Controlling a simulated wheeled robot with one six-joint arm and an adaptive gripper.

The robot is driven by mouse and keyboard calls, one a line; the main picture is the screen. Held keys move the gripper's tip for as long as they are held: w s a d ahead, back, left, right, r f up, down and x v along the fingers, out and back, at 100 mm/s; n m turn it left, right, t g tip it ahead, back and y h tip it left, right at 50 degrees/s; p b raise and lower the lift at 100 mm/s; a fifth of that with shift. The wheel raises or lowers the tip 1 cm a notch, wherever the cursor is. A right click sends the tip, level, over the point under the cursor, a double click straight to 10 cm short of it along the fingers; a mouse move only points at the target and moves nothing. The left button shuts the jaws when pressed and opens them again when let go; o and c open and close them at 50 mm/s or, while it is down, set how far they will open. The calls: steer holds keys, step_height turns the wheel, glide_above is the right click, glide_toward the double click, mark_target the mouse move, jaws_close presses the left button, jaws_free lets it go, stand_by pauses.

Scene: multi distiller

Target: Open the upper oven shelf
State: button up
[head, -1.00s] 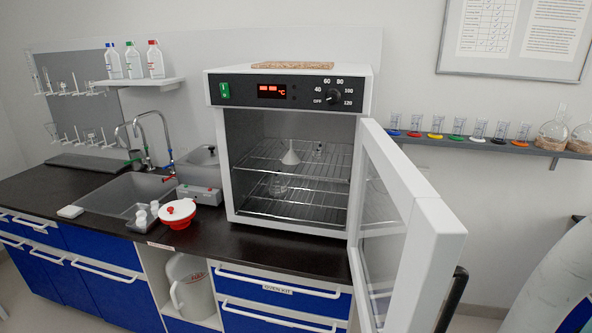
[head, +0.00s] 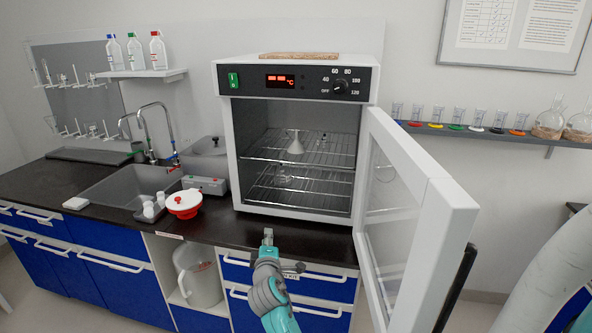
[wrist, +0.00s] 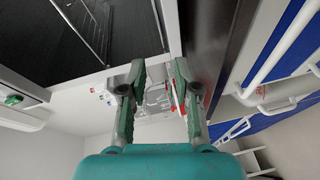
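The oven (head: 228,150) stands on the counter with its glass door (head: 430,240) swung open to the right. Its upper shelf (head: 332,158), a wire rack, sits inside the chamber. A white funnel (head: 295,143) stands on that shelf. The lower wire shelf (head: 305,193) holds a small glass flask (head: 284,178). My gripper (head: 268,234) is in front of and below the oven, near the counter's front edge, apart from the shelf. In the wrist view my gripper (wrist: 155,75) is open, with nothing between its fingers. The oven chamber and a rack (wrist: 88,28) show at upper left there.
A red-and-white container (head: 184,204), a sink (head: 135,185) and small white bottles stand left of the oven. Blue drawers (head: 325,285) with white handles lie below the counter. The open door bounds the right side. A wall shelf (head: 490,133) holds glassware.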

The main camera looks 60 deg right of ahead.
mark_target(296, 159)
steer(key=w+d+r+m+g+h, duration=0.15)
steer(key=d+r+g+h, duration=0.25)
steer(key=d+r, duration=1.1)
steer(key=x, duration=0.3)
steer(key=r+x, duration=0.1)
steer(key=x, duration=0.6)
steer(key=shift+w+a+r, duration=0.15)
steer(key=shift+w+r, duration=0.05)
steer(key=shift+w, duration=0.15)
jaws_close()
